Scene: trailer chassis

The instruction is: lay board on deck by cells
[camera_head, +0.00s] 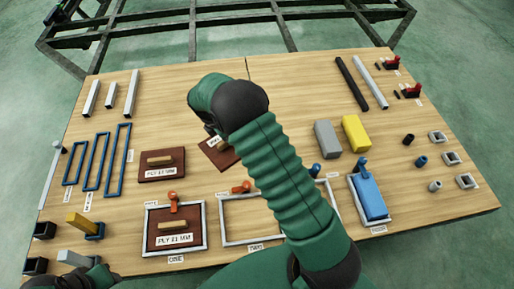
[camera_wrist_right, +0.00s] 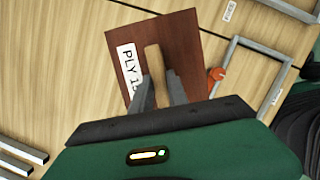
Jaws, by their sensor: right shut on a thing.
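My right gripper (camera_wrist_right: 160,92) is shut on the wooden handle (camera_wrist_right: 158,70) of a dark brown board (camera_wrist_right: 185,45) with a white label starting "PLY". In the head view my arm hides most of this board (camera_head: 219,154); its height above the deck is unclear. A similar board (camera_head: 162,175) lies left of it on the wooden deck (camera_head: 290,75). Another board (camera_head: 163,212) lies inside the grey-framed cell (camera_head: 204,232) labelled ONE. The cell beside it (camera_head: 222,228) looks empty where visible; my arm covers its right part. My left gripper (camera_head: 95,277) is at the bottom left, its fingers unclear.
An orange clamp (camera_head: 246,187) stands at the second cell's far edge. A blue block (camera_head: 370,197) fills the right cell. Grey (camera_head: 327,139) and yellow (camera_head: 356,133) blocks stand right of my arm. Blue frames (camera_head: 96,162) lie left. The deck's far middle is clear.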

